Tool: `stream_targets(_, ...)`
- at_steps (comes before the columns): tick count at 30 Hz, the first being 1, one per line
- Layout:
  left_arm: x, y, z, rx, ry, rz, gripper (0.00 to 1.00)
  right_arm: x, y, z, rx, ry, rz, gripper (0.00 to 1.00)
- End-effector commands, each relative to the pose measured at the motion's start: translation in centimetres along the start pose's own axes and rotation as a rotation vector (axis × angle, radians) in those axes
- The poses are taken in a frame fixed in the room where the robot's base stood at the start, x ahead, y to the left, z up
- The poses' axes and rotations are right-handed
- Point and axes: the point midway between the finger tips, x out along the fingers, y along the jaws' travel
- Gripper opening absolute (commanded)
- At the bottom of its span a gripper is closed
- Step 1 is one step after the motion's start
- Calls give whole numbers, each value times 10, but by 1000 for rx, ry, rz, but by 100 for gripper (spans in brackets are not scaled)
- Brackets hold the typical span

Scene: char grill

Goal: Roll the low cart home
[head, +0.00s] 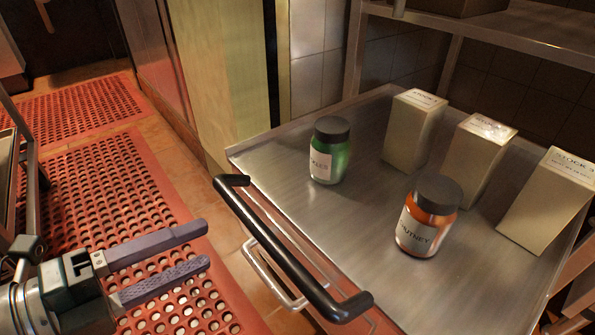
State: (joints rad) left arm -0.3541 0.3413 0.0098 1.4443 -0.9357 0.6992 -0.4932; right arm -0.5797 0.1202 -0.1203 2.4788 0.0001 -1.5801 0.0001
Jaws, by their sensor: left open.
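The low cart (290,205) has a flat steel top and fills the middle and right of the head view. A black push handle (285,247) runs along its near left side, with a thinner metal bar (268,272) below it. My left gripper (207,246) is at the lower left, its two grey-purple fingers apart and pointing right toward the handle. It is empty, and a gap shows between its fingertips and the handle. The cart's wheels are hidden. My right gripper is not in view.
On the cart top stand a green jar (330,150), an orange jar (428,215) and three cartons (414,130). Red perforated mats (110,190) cover the floor at left. A steel shelf (500,30) and tiled wall stand behind the cart. A pale panel (222,80) stands beyond its far left corner.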

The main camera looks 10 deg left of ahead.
Motion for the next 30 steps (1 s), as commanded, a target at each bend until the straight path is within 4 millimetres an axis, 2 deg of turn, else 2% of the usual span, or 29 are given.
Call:
stream_targets(1, 2, 16, -2, 9, 15, 1, 57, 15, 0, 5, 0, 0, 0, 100)
stream_targets(5, 4, 22, -5, 19, 36, 2, 57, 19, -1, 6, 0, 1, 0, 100)
stream_targets(8, 14, 21, -6, 21, 38, 1, 57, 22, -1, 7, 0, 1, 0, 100)
stream_targets(15, 59, 22, -7, 21, 37, -2, 57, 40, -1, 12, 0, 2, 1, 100)
stream_targets(21, 90, 21, -8, 18, 36, 0, 57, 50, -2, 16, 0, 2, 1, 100)
stream_targets(25, 99, 20, -9, 17, 36, 1, 57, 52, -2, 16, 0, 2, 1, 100)
stream_targets(30, 101, 19, -9, 17, 36, 2, 57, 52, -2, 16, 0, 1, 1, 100)
